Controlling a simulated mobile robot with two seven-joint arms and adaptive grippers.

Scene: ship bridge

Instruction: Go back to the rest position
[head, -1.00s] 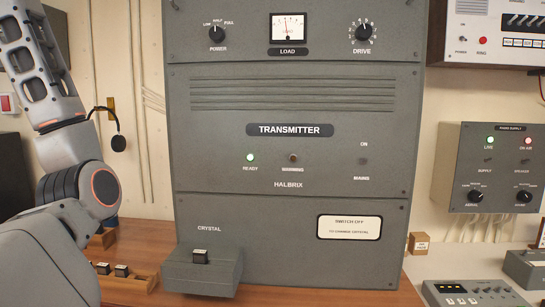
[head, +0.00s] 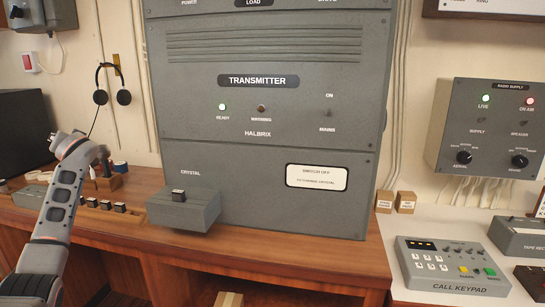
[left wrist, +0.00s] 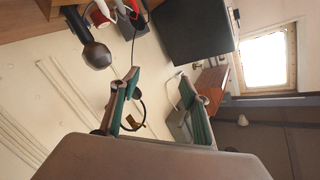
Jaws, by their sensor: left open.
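My left arm rises from the lower left of the head view, in front of the wooden desk. In the left wrist view my left gripper (left wrist: 160,100) has its two green-padded fingers spread apart with nothing between them. The fingers are in the air in front of the wall. I cannot make out the fingertips in the head view. My right gripper is not in view.
Headphones (head: 112,85) hang on the wall left of the transmitter. A wooden rack (head: 108,219) with several crystals lies beside my left arm. A call keypad (head: 452,266) and a radio supply box (head: 490,130) are at the right. The desk front is clear.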

